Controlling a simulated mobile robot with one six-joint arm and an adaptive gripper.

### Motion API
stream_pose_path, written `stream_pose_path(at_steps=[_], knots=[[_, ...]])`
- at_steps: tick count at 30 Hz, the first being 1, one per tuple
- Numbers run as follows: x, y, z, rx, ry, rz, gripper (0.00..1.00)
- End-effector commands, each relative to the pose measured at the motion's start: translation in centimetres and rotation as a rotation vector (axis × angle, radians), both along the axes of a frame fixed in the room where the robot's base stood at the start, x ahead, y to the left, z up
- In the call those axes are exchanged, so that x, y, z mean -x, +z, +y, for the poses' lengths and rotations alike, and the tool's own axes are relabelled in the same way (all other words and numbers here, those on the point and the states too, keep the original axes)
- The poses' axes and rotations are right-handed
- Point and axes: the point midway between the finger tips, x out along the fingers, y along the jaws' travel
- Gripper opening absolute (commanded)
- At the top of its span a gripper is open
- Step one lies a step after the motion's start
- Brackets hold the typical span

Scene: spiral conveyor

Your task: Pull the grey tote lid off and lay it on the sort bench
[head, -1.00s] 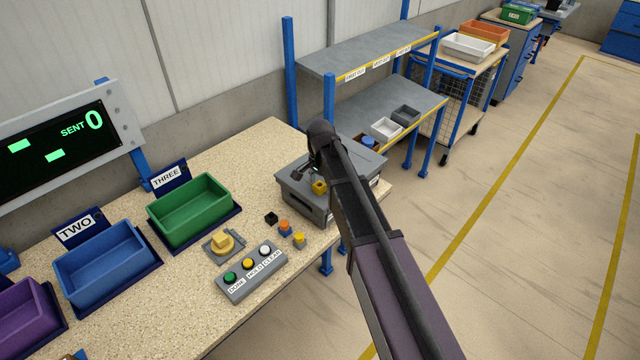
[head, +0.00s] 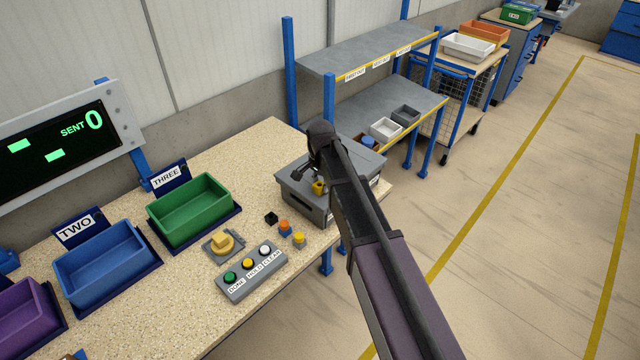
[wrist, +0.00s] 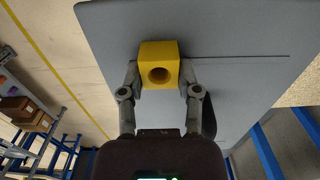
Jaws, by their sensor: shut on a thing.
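The grey tote (head: 304,204) stands at the far right end of the speckled bench (head: 250,150) in the head view. Its flat grey lid (head: 364,160) appears to rest on top. The lid also fills much of the wrist view (wrist: 235,85). A yellow block-shaped handle (head: 318,188) with a round hole stands on the lid and shows clearly in the wrist view (wrist: 158,53). My gripper (wrist: 159,74) is shut on this handle, one finger on each side. In the head view my arm hides part of the tote and lid.
A green bin (head: 194,212) and a blue bin (head: 99,264) stand left on the bench. A button box (head: 250,270) and small coloured blocks (head: 285,226) lie in front of the tote. A blue-posted shelf (head: 370,100) stands behind. Bare bench lies between green bin and tote.

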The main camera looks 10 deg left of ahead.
Motion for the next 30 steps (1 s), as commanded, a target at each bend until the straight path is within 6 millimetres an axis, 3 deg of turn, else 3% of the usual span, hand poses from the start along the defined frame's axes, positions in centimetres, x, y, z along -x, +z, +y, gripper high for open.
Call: stream_pose_path(at_steps=[30], knots=[[0.0, 2.6, 0.0, 0.000, 0.000, 0.000, 0.00]])
